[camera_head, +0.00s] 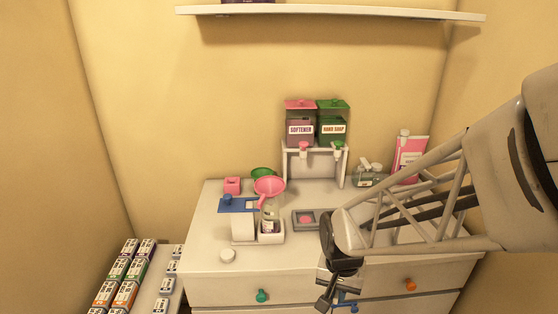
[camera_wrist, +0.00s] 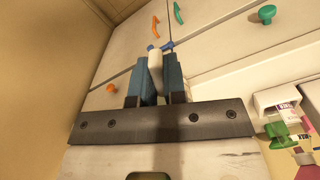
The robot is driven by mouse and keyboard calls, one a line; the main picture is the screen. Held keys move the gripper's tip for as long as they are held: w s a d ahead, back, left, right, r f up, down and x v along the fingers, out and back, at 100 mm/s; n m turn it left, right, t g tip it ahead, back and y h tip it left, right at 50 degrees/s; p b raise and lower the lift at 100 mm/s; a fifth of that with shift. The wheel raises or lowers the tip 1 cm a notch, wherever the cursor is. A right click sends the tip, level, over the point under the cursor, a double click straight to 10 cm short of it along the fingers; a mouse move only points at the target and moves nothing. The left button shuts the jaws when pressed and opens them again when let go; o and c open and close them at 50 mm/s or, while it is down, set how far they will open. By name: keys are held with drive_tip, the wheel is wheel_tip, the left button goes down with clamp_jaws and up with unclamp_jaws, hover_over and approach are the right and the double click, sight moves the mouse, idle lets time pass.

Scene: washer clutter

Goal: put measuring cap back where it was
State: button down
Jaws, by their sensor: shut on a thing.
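My gripper (camera_head: 334,290) hangs low in front of the white dresser, below the top's front edge. In the wrist view its two blue fingers (camera_wrist: 156,72) are shut on a small white thing (camera_wrist: 155,62). It is mostly hidden between the fingers, so I cannot tell for sure that it is the measuring cap. A round white cap-like piece (camera_head: 228,255) lies on the dresser top near the front left. A clear bottle with a purple label (camera_head: 270,222) stands in a white holder, with a pink funnel (camera_head: 269,186) above it.
Softener (camera_head: 300,128) and hand soap (camera_head: 333,128) dispensers stand on a white rack. A grey tray with a pink piece (camera_head: 305,219), glass jars (camera_head: 366,176) and a pink carton (camera_head: 409,158) are also on top.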

drive_tip(key=shift+w, duration=0.1)
drive_tip(key=w, duration=0.5)
drive_tip(key=w+f, duration=0.1)
drive_tip(key=w, duration=0.4)
drive_tip(key=w+a, duration=0.1)
drive_tip(key=w, duration=0.4)
drive_tip(key=shift+w+f, duration=0.25)
drive_tip(key=shift+w, duration=0.15)
drive_tip(key=shift+f, duration=1.75)
drive_tip(key=shift+f, duration=0.15)
drive_tip(key=c, duration=1.2)
unclamp_jaws()
